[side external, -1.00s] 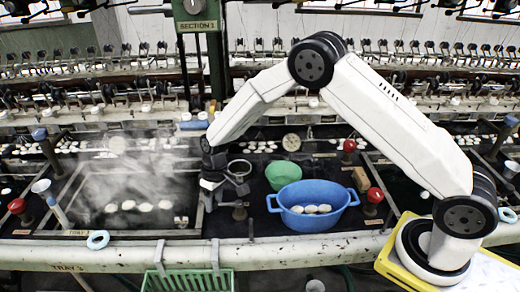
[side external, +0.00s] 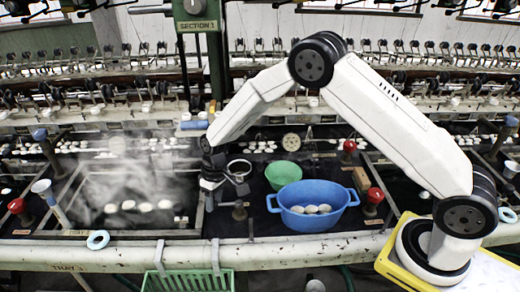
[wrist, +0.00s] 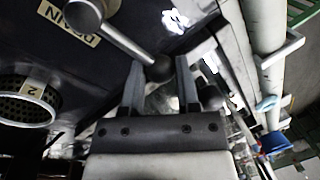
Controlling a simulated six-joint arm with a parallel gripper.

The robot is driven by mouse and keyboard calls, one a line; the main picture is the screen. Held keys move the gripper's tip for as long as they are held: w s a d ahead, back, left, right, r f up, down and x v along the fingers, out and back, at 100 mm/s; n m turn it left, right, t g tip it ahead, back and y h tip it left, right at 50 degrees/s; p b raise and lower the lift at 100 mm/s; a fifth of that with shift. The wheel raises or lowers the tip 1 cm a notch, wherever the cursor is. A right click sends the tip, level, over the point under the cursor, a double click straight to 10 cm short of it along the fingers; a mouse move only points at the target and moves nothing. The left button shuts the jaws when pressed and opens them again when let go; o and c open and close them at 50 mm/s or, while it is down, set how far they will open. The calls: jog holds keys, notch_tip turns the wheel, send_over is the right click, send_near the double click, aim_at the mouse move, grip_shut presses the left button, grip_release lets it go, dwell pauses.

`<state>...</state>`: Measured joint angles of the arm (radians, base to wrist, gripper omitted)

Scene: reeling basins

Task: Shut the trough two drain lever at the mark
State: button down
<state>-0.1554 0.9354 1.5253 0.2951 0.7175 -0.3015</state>
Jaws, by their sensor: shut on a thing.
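The drain lever (wrist: 122,38) is a pale metal rod with a dark ball knob (wrist: 158,68). In the wrist view the rod runs from a round pivot at the top left to the knob. My gripper (wrist: 160,70) is shut on the knob, with one finger on each side. A DRAIN label (wrist: 68,20) lies beside the pivot. A tag marked 2 (wrist: 36,88) sits at a round strainer on the left. In the side view my gripper (side external: 226,186) is low beside the left edge of the dark middle deck; its fingers and the lever are hard to make out there. I cannot make out the mark.
A blue tub (side external: 312,219) with several white cocoons stands right of my gripper, with a green bowl (side external: 283,174) behind it. A steaming basin with cocoons (side external: 145,207) is on the left. A pale rail (side external: 330,246) runs along the front, with a green basket (side external: 188,281) below.

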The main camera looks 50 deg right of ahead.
jog(key=shift+a+n, duration=0.1)
jog(key=shift+n, duration=0.2)
dwell(0.5)
jog(key=s+n, duration=0.1)
jog(key=s+a+n, duration=0.1)
jog(key=n, duration=0.1)
jog(key=shift+a+n+g, duration=0.1)
jog(key=shift+n+g, duration=0.2)
jog(key=shift+g, duration=0.1)
jog(key=shift+s+a+n+g+h, duration=0.2)
jog(key=shift+s+n, duration=0.5)
jog(key=shift+n, duration=0.55)
jog(key=shift+s+a+n+g+h, duration=0.1)
jog(key=shift+s+n+h, duration=0.2)
jog(key=shift+s+n, duration=0.7)
jog(key=shift+w+n, duration=0.25)
jog(key=shift+w, duration=0.05)
jog(key=shift+c, duration=1.7)
grip_release()
jog(key=shift+r, duration=0.15)
notch_tip(320, 180, up, 8)
jog(key=w, duration=0.1)
jog(key=shift+d+f, duration=0.25)
jog(key=shift+d, duration=0.15)
